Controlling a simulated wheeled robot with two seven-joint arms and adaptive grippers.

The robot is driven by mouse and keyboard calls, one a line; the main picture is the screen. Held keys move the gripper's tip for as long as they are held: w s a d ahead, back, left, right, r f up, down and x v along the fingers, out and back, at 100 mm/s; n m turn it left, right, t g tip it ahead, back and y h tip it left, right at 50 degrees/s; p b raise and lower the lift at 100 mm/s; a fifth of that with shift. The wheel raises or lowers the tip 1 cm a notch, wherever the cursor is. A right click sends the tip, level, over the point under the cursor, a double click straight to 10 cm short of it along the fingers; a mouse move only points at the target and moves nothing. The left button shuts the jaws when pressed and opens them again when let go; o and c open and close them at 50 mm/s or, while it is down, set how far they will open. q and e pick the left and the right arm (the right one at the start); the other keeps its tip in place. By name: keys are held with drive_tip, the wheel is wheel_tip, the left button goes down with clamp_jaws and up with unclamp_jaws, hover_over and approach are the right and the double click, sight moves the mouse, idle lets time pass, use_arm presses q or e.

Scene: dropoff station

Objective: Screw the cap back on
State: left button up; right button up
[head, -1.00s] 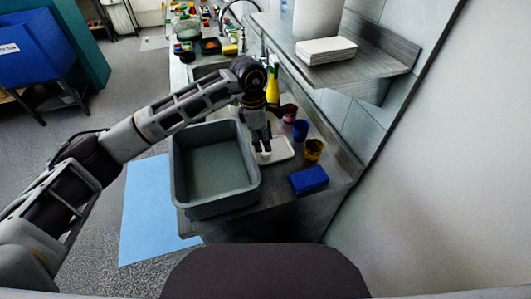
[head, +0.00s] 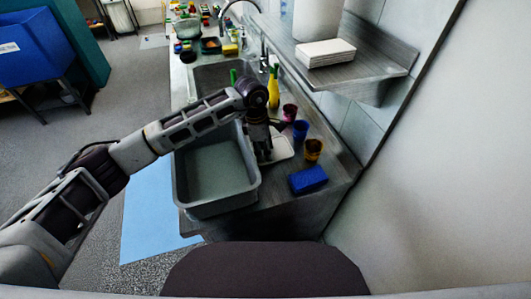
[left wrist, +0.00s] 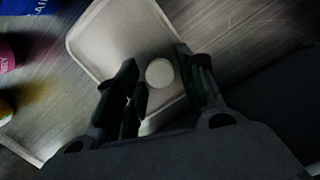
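A small white round disc, which looks like the cap (left wrist: 159,72), lies over the pale tray (left wrist: 95,30) in the left wrist view. My left gripper (left wrist: 162,82) is open, with a finger on each side of the disc and visible gaps. In the head view my left gripper (head: 264,158) points down over the same tray (head: 284,150), and its fingers hide the disc there. A yellow bottle (head: 273,92) stands behind it on the counter. I cannot tell whether the bottle has a cap. My right gripper is not in view.
A grey bin (head: 188,208) stands left of the tray. A shelf (head: 365,65) overhangs at upper right; a sink (head: 215,78) lies behind.

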use_arm(q)
drive_tip(key=shift+c, duration=0.4)
drive_tip(key=c, duration=0.4)
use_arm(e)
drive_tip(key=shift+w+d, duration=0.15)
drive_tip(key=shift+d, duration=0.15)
use_arm(q)
drive_tip(key=shift+r, duration=0.1)
